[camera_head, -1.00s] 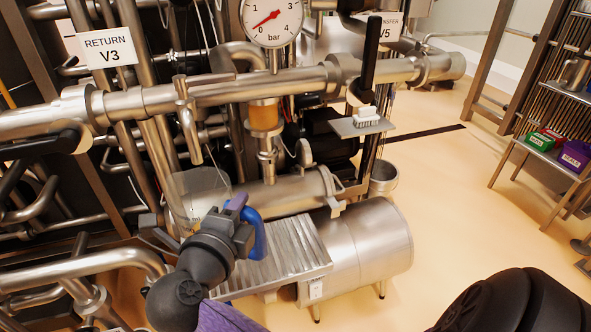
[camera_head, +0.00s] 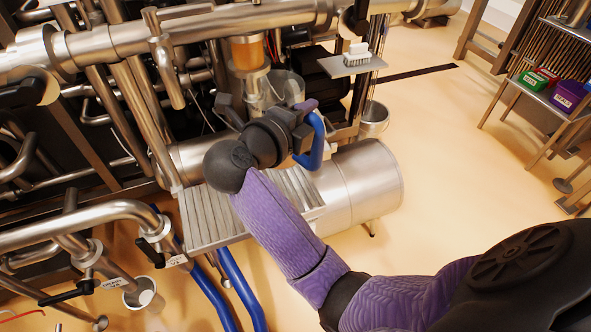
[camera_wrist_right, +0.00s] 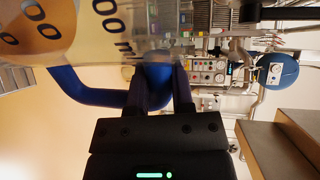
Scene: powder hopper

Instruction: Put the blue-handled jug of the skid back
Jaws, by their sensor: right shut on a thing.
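The clear jug (camera_head: 287,88) has a blue handle (camera_head: 316,143). In the head view it is partly hidden behind my right gripper (camera_head: 300,120), just right of the amber sight glass. The right gripper is shut on the handle. In the right wrist view the right gripper (camera_wrist_right: 165,90) closes on the blue handle (camera_wrist_right: 95,92), and the clear wall with volume marks (camera_wrist_right: 100,28) shows above it. The jug looks held in the air, over the right part of the skid. My left gripper is not in view.
A small shelf (camera_head: 338,68) with a brush (camera_head: 357,50) stands behind right. A bucket (camera_head: 374,118) is beside the skid. Pipes crowd the left.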

